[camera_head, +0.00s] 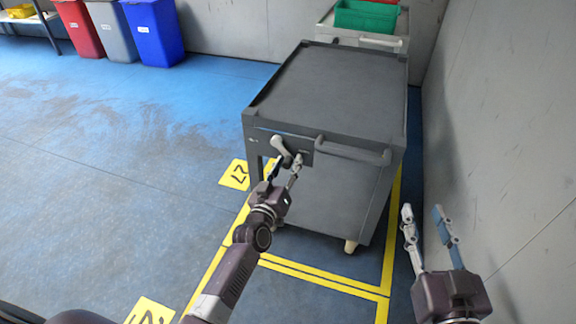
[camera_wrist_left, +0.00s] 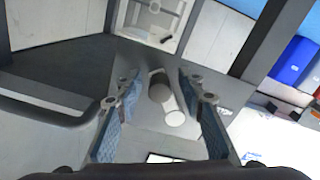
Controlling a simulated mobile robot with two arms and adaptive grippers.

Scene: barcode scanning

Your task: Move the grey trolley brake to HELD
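The grey trolley (camera_head: 335,95) stands by the right wall, and its front panel faces me. The brake lever (camera_head: 280,147), a pale handle, sits on a dark plate at the upper left of that front and slants down to the right. The small markings beside it are too small to read. My left gripper (camera_head: 287,163) is open at the lever. In the left wrist view, the lever (camera_wrist_left: 175,118) shows between the two parted fingers of my left gripper (camera_wrist_left: 158,88), and I cannot tell whether they touch it. My right gripper (camera_head: 422,210) is open and empty, right of the trolley.
A push bar (camera_head: 352,150) crosses the trolley front, right of the lever. A second trolley (camera_head: 365,40) with a green crate (camera_head: 366,17) stands behind. Red, grey and blue bins (camera_head: 153,32) stand at the back left. Yellow floor lines surround the trolley, and the left floor is clear.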

